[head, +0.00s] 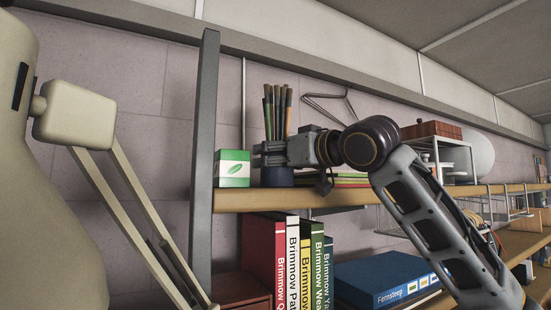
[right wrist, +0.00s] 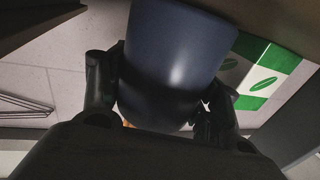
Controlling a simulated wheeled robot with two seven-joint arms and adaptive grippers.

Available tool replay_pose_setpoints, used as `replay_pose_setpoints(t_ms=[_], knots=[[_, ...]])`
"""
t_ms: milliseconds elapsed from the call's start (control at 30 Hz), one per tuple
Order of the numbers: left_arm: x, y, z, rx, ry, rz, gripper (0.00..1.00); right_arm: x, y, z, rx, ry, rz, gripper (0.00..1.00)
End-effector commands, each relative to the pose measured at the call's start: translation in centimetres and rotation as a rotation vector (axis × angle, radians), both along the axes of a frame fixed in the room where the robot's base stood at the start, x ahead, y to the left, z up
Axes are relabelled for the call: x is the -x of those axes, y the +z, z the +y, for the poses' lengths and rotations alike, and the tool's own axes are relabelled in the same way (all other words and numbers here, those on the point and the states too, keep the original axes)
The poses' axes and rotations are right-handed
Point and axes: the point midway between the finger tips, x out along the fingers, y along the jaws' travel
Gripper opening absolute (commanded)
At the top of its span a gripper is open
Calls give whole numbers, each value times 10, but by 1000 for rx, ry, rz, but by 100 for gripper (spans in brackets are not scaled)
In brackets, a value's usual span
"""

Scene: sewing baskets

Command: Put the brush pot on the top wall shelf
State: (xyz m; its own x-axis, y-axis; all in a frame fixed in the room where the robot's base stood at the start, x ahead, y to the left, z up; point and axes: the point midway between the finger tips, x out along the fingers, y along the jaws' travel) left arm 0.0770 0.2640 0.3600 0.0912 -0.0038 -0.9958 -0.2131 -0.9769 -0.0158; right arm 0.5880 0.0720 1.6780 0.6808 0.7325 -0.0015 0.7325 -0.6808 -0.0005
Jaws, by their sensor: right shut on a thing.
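The brush pot (head: 279,179) is dark blue, with several brushes standing upright in it, at the left end of the upper wall shelf (head: 300,198) in the head view. My right gripper (head: 264,154) is shut on the pot from the right. The right wrist view shows the smooth blue pot (right wrist: 172,55) between the two dark fingers. The pot's base is at the level of the shelf board. I cannot tell whether it touches the board. My left gripper is not in view.
A green-and-white box (head: 232,169) stands just left of the pot. Flat books or papers (head: 345,179) lie to its right. A grey post (head: 204,140) bounds the shelf at left. Upright books (head: 292,262) and a blue box (head: 385,278) are below. A wire hanger (head: 327,97) hangs behind.

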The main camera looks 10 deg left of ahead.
Motion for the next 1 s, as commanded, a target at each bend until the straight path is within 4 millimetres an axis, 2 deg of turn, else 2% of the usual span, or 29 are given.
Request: replay_pose_setpoints(t_ms=[133, 167, 333, 833, 1000], knots=[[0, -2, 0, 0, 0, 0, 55, 0, -2, 0, -1, 0, -1, 31], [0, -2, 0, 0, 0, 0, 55, 0, -3, 0, 0, 0, 0, 64], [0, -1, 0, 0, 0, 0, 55, 0, -2, 0, 0, 0, 0, 85], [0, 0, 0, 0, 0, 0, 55, 0, 1, 0, 0, 0, 0, 85], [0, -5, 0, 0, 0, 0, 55, 10, -1, -11, 0, 0, -1, 85]])
